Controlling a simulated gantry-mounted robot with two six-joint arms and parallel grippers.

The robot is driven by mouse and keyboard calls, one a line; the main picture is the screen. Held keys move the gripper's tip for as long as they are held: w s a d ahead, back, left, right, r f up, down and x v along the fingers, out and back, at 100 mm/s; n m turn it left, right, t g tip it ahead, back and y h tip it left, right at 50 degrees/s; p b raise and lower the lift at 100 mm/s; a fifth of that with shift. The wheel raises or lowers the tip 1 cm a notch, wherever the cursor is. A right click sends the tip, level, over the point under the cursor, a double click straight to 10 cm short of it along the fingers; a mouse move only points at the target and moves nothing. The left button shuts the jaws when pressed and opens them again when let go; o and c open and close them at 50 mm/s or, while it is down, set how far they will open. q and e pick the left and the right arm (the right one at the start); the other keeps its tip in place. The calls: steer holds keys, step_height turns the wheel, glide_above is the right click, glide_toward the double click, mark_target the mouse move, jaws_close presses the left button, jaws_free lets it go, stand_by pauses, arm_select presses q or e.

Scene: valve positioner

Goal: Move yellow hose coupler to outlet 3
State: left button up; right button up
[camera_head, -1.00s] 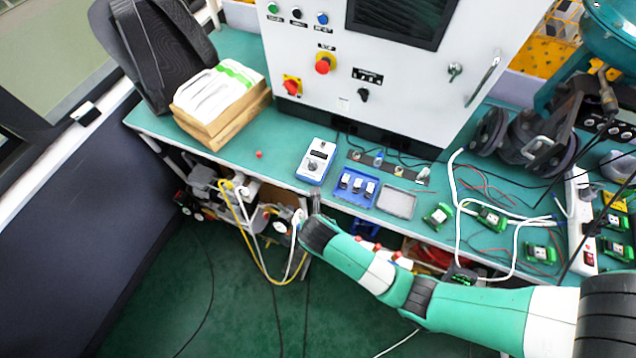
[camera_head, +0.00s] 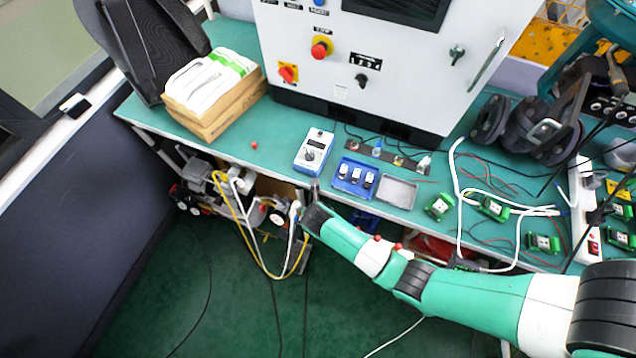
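A dark strip (camera_head: 390,157) on the bench, in front of the white control cabinet, carries several small fittings. One is blue (camera_head: 377,149), one is white (camera_head: 424,163). A small yellowish fitting (camera_head: 398,160) sits between them; it is too small to tell whether it is the yellow hose coupler. A yellow hose (camera_head: 238,232) hangs in a loop below the bench. My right arm comes in from the right. Its gripper (camera_head: 314,188) is at the bench's front edge, below the blue-and-white meter, and its finger opening cannot be made out. My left gripper is not in view.
A blue tray (camera_head: 337,184) with small modules and a grey tray (camera_head: 413,204) stand near the front edge. The blue-and-white meter (camera_head: 314,151) is left of them. White cables (camera_head: 460,215) and green modules (camera_head: 440,206) cover the right side. Free bench lies around the small red piece (camera_head: 254,145).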

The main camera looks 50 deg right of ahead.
steer(key=shift+w+d+f, duration=0.1)
steer(key=shift+f, duration=0.25)
jaws_close()
stand_by(0.4)
stand_by(1.4)
